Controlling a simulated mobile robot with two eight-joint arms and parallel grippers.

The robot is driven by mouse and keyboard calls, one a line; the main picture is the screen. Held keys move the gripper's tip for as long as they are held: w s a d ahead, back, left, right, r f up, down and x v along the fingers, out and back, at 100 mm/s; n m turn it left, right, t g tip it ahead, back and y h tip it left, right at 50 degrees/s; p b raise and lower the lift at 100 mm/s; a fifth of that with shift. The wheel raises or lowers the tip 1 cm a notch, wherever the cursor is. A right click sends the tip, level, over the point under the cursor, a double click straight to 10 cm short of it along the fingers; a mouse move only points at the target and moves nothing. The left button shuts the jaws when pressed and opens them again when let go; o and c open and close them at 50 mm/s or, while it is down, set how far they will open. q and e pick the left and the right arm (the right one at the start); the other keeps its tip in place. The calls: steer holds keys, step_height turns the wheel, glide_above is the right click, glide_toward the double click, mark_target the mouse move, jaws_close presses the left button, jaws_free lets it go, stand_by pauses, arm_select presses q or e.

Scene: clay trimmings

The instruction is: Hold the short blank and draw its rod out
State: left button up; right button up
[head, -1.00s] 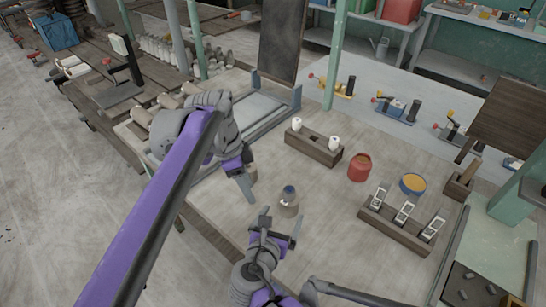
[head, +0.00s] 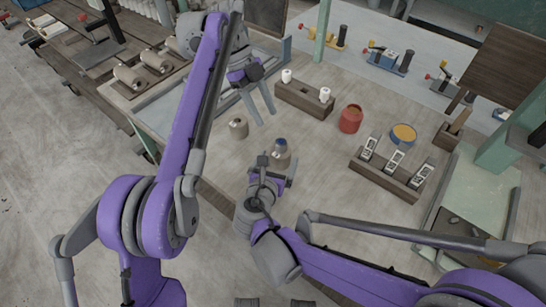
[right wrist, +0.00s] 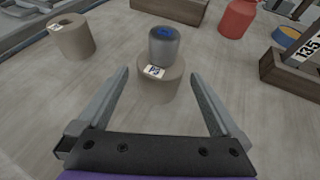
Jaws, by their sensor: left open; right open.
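A short, thick clay blank (right wrist: 160,84) with a small paper label stands upright on the table. A grey rod with a blue top (right wrist: 165,46) stands up out of it; the blue top also shows in the head view (head: 281,143). My right gripper (right wrist: 158,100) is open and empty, its fingers spread on the near side of this blank and pointing at it. A second clay blank (right wrist: 72,38) with a hole in its top and a label stands to the left, also in the head view (head: 238,127). My left gripper (head: 262,112) is open and empty above the table, beyond both blanks.
A wooden block with two white pieces (head: 304,98) stands behind the blanks. To the right are a red jar (head: 350,119), a yellow-filled blue tub (head: 403,134) and a wooden rack with numbered tags (head: 385,175). Table between blanks and rack is clear.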

mark_target(283, 150)
steer(key=x, duration=0.6)
steer(key=shift+w+d, duration=0.1)
steer(key=shift+w, duration=0.1)
steer(key=c, duration=1.6)
